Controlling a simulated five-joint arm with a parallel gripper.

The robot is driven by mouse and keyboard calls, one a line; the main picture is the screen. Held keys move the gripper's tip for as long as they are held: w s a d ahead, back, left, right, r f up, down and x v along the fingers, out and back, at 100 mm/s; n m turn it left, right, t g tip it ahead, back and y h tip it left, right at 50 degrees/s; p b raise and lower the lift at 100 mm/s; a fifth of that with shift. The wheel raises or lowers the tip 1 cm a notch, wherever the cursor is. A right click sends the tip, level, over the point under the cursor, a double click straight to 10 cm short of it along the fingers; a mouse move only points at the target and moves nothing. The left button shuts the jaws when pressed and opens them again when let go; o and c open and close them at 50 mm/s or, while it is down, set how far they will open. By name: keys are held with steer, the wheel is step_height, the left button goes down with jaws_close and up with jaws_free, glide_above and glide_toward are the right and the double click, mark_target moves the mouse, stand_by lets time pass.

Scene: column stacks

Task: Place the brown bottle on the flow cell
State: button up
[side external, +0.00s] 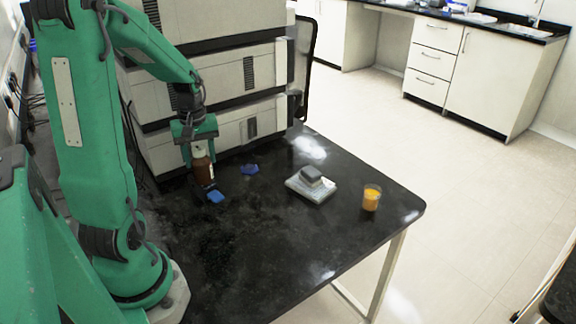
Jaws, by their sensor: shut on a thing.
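The brown bottle (204,172) is upright, with a pale top, in front of the stacked instrument modules. My gripper (199,147) points down and is shut on the bottle's upper part, which its fingers partly hide. I cannot tell whether the bottle's base touches the table. A small dark grey block (312,177) sits on a flat whitish plate (301,190) to the right, on the open table. One of these may be the flow cell, but no label is readable.
Two small blue objects, one in front of the bottle (215,197) and one to its right (250,169), lie on the black table (270,240). A clear cup with orange contents (371,198) stands near the right edge. Instrument modules (246,75) rise close behind my gripper. The front of the table is clear.

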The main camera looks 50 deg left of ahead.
steer(key=shift+f, duration=0.25)
steer(key=o, duration=1.1)
steer(key=shift+r, duration=0.15)
step_height(320, 180, up, 12)
stand_by(0.6)
steer(key=shift+s+d+r+m+t, duration=0.3)
steer(key=shift+d+m+t, duration=0.65)
steer(key=shift+d+m, duration=2.25)
steer(key=shift+s+d+r+m+t, duration=0.35)
steer(key=shift+d+m+t, duration=1)
steer(key=shift+d, duration=3.25)
steer(key=shift+s+d+r+m+t, duration=0.15)
steer(key=shift+s+d+m+t, duration=0.35)
steer(key=shift+d+m, duration=2.95)
